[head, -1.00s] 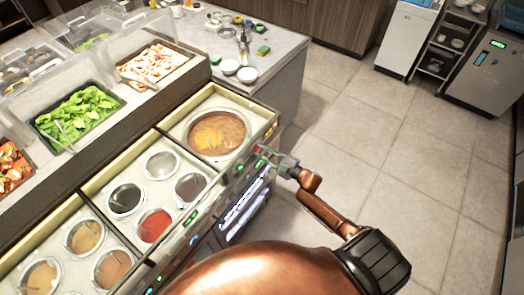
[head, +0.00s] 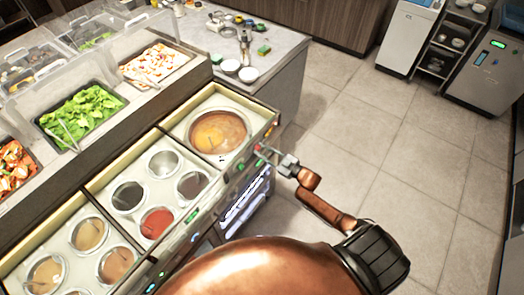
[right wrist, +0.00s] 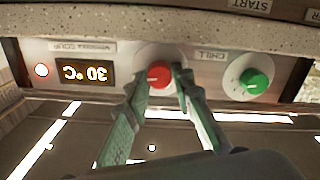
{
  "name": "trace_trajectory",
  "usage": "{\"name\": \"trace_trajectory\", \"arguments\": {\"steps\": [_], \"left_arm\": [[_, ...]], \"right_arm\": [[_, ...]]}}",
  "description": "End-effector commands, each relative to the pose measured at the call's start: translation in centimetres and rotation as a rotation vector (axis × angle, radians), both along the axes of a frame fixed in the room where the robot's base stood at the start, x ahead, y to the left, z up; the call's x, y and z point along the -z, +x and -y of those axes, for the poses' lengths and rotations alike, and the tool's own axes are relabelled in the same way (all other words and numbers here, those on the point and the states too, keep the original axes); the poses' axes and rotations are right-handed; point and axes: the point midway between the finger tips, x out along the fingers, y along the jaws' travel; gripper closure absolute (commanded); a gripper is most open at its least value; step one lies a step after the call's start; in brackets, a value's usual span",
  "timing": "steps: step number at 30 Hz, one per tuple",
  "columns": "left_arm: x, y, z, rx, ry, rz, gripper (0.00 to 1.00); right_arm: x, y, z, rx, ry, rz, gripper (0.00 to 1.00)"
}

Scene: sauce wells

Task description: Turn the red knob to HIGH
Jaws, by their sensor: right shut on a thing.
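The red knob (right wrist: 159,76) is on the front panel (right wrist: 205,57) of the sauce-well counter, upside down in the right wrist view. My right gripper (right wrist: 160,80) is shut on the red knob, with one finger on each side of it. In the head view my right gripper (head: 268,154) reaches the counter's front face below the large round soup well (head: 218,134); the red knob is mostly hidden there. Which mark the knob points to cannot be told. My left gripper is not in view.
A green knob (right wrist: 254,82) sits beside the red one, near a label reading CHILL. A display (right wrist: 87,73) reads 30 °C, with a lit round lamp (right wrist: 41,70) beside it. Open floor (head: 400,150) lies to the right of the counter.

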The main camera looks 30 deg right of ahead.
Motion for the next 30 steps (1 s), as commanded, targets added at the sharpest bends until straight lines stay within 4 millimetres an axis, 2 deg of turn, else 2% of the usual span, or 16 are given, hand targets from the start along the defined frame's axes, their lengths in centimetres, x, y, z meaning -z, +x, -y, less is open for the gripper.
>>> {"name": "trace_trajectory", "arguments": {"steps": [9,10,17,26,30], "left_arm": [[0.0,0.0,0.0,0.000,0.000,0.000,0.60],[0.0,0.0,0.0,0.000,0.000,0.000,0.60],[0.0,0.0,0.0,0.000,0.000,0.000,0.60],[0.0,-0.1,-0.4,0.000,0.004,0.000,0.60],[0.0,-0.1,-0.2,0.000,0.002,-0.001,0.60]], "right_arm": [[0.2,-0.1,-0.1,0.000,0.002,-0.004,1.00],[0.2,-0.1,-0.1,0.000,0.002,-0.004,0.77],[0.1,-0.1,0.0,0.000,0.001,-0.003,0.61],[0.1,-0.2,0.0,0.000,0.001,-0.001,0.60],[0.1,-1.3,0.5,-0.001,0.000,-0.002,0.60]]}}
